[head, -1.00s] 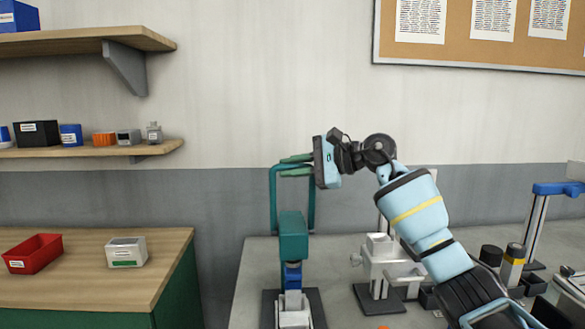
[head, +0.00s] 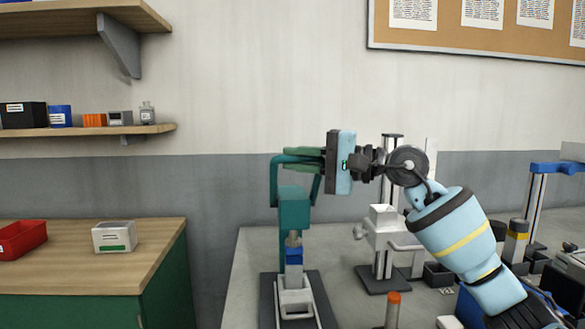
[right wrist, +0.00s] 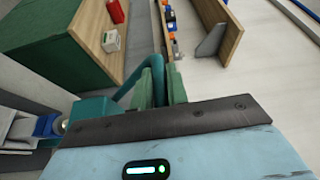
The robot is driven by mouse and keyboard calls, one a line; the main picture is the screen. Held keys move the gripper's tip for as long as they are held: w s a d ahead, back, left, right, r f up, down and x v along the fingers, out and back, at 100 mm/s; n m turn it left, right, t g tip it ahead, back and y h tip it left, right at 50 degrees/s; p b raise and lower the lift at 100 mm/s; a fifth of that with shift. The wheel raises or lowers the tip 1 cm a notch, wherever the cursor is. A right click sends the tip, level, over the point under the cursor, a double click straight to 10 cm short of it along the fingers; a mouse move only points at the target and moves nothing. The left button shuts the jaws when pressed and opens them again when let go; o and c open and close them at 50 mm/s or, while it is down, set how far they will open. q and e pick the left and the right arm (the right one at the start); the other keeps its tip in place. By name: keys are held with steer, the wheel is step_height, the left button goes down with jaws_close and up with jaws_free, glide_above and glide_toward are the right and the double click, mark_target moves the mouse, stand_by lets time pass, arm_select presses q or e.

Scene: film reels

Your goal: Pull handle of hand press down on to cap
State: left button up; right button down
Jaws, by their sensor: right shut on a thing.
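The hand press has a teal body (head: 294,212) with a teal bar handle (head: 273,182) looped above it. My right gripper (head: 297,157) comes in from the right, with its green fingers shut on the handle's top bar. The handle also shows in the right wrist view (right wrist: 132,77), by the fingers (right wrist: 160,86). Below the press body is a short grey shaft (head: 293,240), then a blue piece (head: 293,256) over a pale holder (head: 295,296). I cannot tell whether the blue piece is the cap or part of the press. My left gripper is not in view.
A white press-like stand (head: 383,225) is to the right of the press. An orange-topped post (head: 393,308) stands at the front. Further right is a blue-topped frame (head: 558,168). A wooden bench (head: 75,272) with a red bin (head: 22,238) and white box (head: 114,236) is left.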

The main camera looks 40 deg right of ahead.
steer(key=shift+s+a+f+n+b, duration=0.4)
steer(key=shift+s+f+n+b, duration=0.35)
steer(key=shift+b, duration=0.5)
steer(key=shift+a+f+t+y, duration=0.1)
steer(key=shift+f+t+y, duration=0.05)
steer(key=shift+t+y, duration=0.15)
steer(key=c, duration=1.4)
jaws_free()
